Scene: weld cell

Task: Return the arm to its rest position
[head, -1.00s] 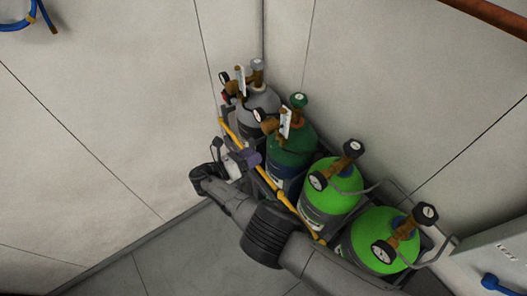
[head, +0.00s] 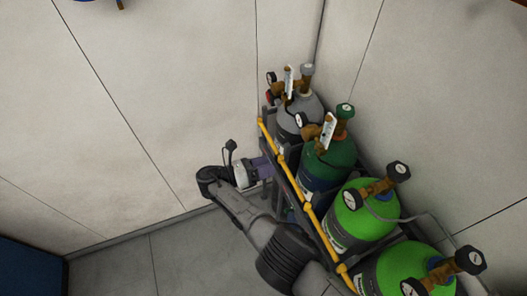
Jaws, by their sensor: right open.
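My right arm comes in from the lower right and bends at a black wrist in front of the gas cylinder rack. My right gripper (head: 265,168), with a whitish body and purplish fingers, is beside the rack's left side, near the yellow rail (head: 293,190). It points toward the rack. It is open, and I see nothing held in it. The fingertips are small and close to the dark rack frame, so I cannot tell whether they touch it. My left gripper is not in view.
The rack holds a grey cylinder (head: 298,112), a dark green cylinder (head: 328,163) and two bright green cylinders (head: 365,222), with gauges and valves on top. Pale walls stand behind it. The floor (head: 185,255) left of my arm is clear. A dark blue object (head: 28,270) is at lower left.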

